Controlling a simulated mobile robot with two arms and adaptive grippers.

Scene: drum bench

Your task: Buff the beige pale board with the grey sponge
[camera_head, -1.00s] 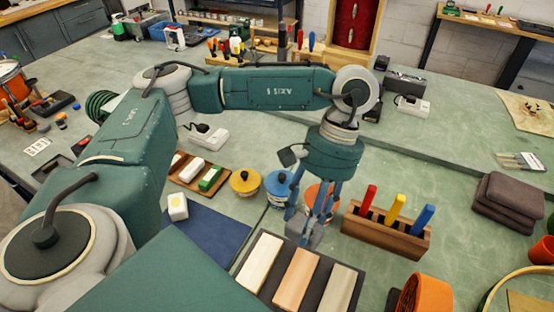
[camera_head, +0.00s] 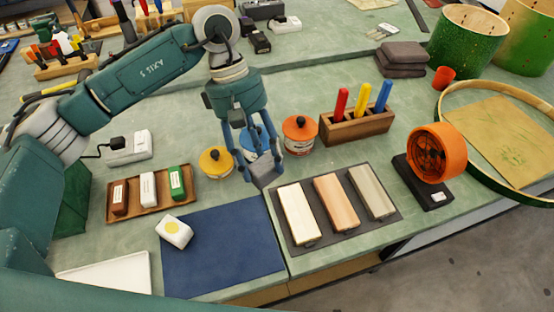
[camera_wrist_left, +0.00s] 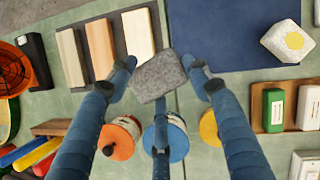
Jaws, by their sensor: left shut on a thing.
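My left gripper (camera_head: 260,160) points down and is shut on the grey sponge (camera_head: 265,174), a small speckled block. The pale beige board (camera_head: 298,214) is the leftmost of three boards on a dark mat (camera_head: 284,239) in the head view. The sponge is just beyond and left of that board's far end, apart from it. In the left wrist view the sponge (camera_wrist_left: 158,77) sits between the blue fingertips, beside the pale board (camera_wrist_left: 138,32). Its height above the bench is hard to tell. My right gripper is not in view.
Beside the pale board lie a tan board (camera_head: 336,203) and a greyish board (camera_head: 371,191). Yellow (camera_head: 216,162) and orange (camera_head: 299,135) tins stand close to the gripper. An orange fan (camera_head: 436,152) stands right of the mat. A blue cloth (camera_head: 222,248) lies left, with a white block (camera_head: 174,231).

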